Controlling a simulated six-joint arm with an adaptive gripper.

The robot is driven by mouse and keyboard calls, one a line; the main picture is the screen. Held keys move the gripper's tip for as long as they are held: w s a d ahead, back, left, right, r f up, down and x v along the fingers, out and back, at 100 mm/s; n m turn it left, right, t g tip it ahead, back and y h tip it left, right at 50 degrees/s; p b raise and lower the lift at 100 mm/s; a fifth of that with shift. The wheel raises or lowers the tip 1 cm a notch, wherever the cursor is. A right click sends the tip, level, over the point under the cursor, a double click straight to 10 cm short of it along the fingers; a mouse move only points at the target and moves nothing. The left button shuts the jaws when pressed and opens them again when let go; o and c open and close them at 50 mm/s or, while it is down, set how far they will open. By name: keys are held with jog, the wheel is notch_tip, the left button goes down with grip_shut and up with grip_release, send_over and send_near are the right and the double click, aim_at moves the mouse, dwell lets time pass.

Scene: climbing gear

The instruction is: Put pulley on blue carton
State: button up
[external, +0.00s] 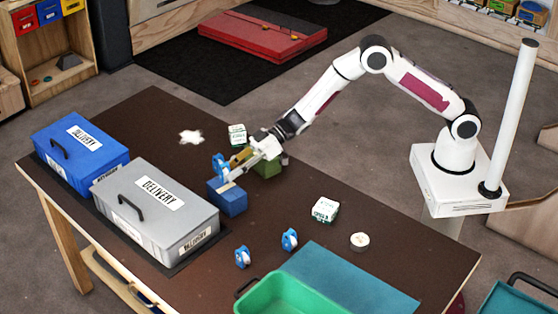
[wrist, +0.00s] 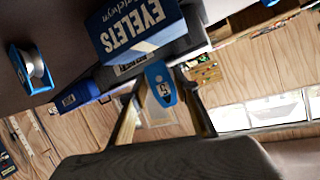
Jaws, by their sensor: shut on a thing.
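A blue pulley (external: 219,164) is held at the tips of my gripper (external: 229,172). It also shows between the two fingers in the wrist view (wrist: 160,84), with the gripper (wrist: 161,100) shut on it. The blue carton (external: 228,199) stands on the table just below the held pulley in the external view. In the wrist view the carton (wrist: 140,30) reads "EYELETS" and lies just beyond the pulley. I cannot tell whether pulley and carton touch. Two other blue pulleys, one nearer (external: 242,257) and one farther right (external: 289,240), stand on the table.
A green carton (external: 268,164) stands close behind my gripper. Blue (external: 88,160) and grey (external: 190,222) delivery boxes stand at left. White-green boxes (external: 325,210) (external: 237,135), a tape roll (external: 360,241) and a green bin (external: 285,296) are also on the table (external: 150,115).

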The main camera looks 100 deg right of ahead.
jog(key=shift+f, duration=1.15)
jog(key=shift+f, duration=0.1)
jog(key=o, duration=1.1)
jog(key=shift+s+d+r, duration=0.25)
jog(key=shift+s+r, duration=0.1)
jog(key=shift+s, duration=0.1)
jog(key=shift+v, duration=5.45)
